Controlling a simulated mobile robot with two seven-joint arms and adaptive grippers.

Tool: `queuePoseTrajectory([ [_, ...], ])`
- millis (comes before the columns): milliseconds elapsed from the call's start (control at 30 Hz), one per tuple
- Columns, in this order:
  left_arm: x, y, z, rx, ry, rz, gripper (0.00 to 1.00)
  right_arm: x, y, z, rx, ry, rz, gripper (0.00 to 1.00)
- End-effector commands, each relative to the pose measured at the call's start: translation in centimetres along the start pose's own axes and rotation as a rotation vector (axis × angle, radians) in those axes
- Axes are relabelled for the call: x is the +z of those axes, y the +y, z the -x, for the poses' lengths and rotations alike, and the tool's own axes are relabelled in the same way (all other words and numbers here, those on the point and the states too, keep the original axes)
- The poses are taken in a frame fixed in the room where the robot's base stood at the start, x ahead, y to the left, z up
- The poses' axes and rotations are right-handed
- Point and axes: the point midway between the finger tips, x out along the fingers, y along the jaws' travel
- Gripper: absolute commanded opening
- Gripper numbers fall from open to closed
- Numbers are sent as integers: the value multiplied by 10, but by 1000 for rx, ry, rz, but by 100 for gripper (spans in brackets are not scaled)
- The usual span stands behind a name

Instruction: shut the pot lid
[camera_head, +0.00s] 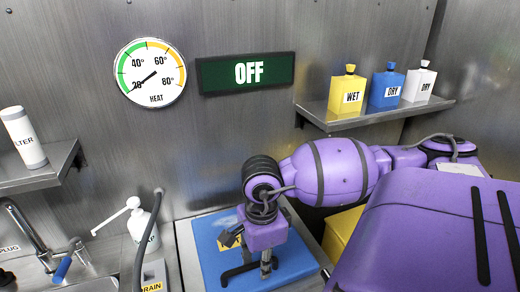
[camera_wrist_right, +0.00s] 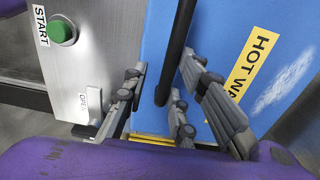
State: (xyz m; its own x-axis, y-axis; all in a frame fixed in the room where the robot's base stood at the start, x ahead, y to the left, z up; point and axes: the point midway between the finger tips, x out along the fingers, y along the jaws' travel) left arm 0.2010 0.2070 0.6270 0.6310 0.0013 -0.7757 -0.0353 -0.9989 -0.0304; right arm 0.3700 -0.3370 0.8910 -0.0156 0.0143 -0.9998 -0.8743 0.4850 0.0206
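The pot lid (camera_head: 212,262) is a blue panel with a yellow label and a black bar handle (camera_head: 238,271), low in the middle of the head view. In the right wrist view the lid (camera_wrist_right: 225,35) fills the middle and right, with its "HOT WA..." label partly cut off. The handle also shows there (camera_wrist_right: 178,45). My right gripper (camera_wrist_right: 163,85) is open, with its grey fingers on either side of the handle and gaps beside the bar. It reaches down over the lid in the head view (camera_head: 256,258). Whether the lid is fully down is unclear. My left gripper is out of view.
A metal panel (camera_wrist_right: 75,85) with a green START button (camera_wrist_right: 62,31) and an OPEN label lies beside the lid. A sink tap (camera_head: 35,235) and white pump bottle (camera_head: 142,228) stand at left. A shelf (camera_head: 375,115) with bottles is behind my right arm.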

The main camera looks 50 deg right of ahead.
Motion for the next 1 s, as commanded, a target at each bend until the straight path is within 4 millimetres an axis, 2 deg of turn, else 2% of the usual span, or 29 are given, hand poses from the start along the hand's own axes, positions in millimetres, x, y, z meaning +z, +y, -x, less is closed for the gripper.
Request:
queuePoseTrajectory([
  [300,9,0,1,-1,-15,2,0,-1,0,0,0,5,0,31],
  [433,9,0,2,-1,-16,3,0,-1,-1,8,-3,6,0,31],
  [567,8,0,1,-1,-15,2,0,-2,-2,29,-6,7,0,31],
  [800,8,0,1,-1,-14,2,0,-1,0,80,-2,6,1,31],
  [1000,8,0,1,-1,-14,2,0,0,1,110,1,5,0,31],
])
